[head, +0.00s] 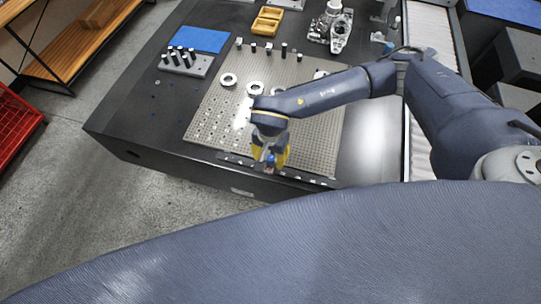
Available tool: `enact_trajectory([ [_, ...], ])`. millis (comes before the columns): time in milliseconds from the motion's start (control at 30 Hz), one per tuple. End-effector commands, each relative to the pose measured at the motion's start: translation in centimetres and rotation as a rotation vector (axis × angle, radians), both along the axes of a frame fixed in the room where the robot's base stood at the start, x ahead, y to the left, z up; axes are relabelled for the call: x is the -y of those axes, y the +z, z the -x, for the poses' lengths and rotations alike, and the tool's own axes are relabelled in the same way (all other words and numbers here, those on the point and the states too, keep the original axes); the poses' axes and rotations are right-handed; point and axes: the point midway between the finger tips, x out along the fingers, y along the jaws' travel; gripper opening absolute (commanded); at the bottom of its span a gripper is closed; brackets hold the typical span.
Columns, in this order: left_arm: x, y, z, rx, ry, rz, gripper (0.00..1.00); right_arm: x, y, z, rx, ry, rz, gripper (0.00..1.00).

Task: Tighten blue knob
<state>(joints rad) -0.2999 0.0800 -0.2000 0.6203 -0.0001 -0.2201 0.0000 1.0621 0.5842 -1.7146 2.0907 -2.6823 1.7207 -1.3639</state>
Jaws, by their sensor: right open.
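The blue knob (271,159) is small and shows between the fingers of my right gripper at the near edge of the perforated plate. My right gripper (271,163) points down, with its yellow fingers spread on either side of the knob. I cannot tell whether the fingers touch it. The gripper hides part of the knob and its mount. My left gripper is not in view.
The perforated plate (218,113) bears several white rings (228,79) and small posts. A blue mat (200,39), a block with dark pins (185,63), a yellow tray (267,20) and a metal casting (331,27) stand farther back. The black table's left part is mostly clear.

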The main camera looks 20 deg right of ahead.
Motion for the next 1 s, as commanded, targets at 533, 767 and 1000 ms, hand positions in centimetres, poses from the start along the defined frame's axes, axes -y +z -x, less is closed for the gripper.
enact_trajectory([
  [533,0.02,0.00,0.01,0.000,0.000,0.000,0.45,0.01,-0.15,-0.01,0.000,0.000,0.000,0.24],
  [767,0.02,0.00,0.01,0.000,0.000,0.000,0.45,0.01,-0.14,-0.01,0.000,-0.001,0.000,0.00],
  [1000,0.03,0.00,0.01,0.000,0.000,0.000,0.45,0.02,-0.14,-0.02,0.001,-0.009,0.001,0.00],
])
